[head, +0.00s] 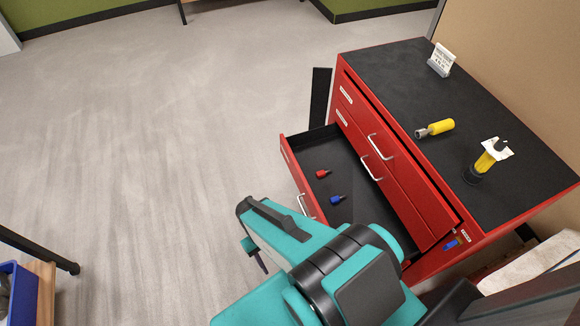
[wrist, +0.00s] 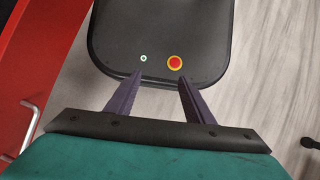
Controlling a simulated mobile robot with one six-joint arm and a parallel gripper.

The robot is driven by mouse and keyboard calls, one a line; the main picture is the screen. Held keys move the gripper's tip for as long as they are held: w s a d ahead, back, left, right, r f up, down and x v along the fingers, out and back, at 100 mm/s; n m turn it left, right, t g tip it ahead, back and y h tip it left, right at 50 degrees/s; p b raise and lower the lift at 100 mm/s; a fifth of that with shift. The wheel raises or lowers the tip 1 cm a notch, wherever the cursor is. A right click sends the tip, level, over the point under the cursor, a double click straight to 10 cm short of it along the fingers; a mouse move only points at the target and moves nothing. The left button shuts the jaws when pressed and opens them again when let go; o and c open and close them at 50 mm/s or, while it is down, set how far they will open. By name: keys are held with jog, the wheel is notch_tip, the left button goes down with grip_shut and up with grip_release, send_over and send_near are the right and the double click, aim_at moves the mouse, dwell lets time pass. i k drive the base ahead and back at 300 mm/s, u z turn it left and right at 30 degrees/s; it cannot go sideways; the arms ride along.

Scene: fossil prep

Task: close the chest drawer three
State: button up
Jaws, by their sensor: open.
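The red chest (head: 450,262) with a black top stands at the right in the head view. Below two upper drawer fronts, a drawer (head: 288,160) is pulled well out, seemingly the third. Its front faces left and has a silver handle (head: 302,205). In the wrist view, a red front (wrist: 45,50) with a handle (wrist: 30,128) is at the left edge. My gripper (wrist: 159,78) is open and empty, its two purple fingers apart. In the head view it is just left of the drawer front, partly hidden by my arm; contact cannot be told.
A red piece (head: 322,173) and a blue piece (head: 337,199) lie in the open drawer. A yellow-handled tool (head: 436,128), a yellow bottle (head: 485,162) and a card stand (head: 441,60) are on the chest top. Open floor (head: 140,150) lies left. A blue bin (head: 22,295) is lower left.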

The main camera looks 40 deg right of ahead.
aim_at(326, 147)
jog(key=k, duration=1)
jog(key=u, duration=1.35)
jog(key=i, duration=0.75)
jog(key=z, duration=0.15)
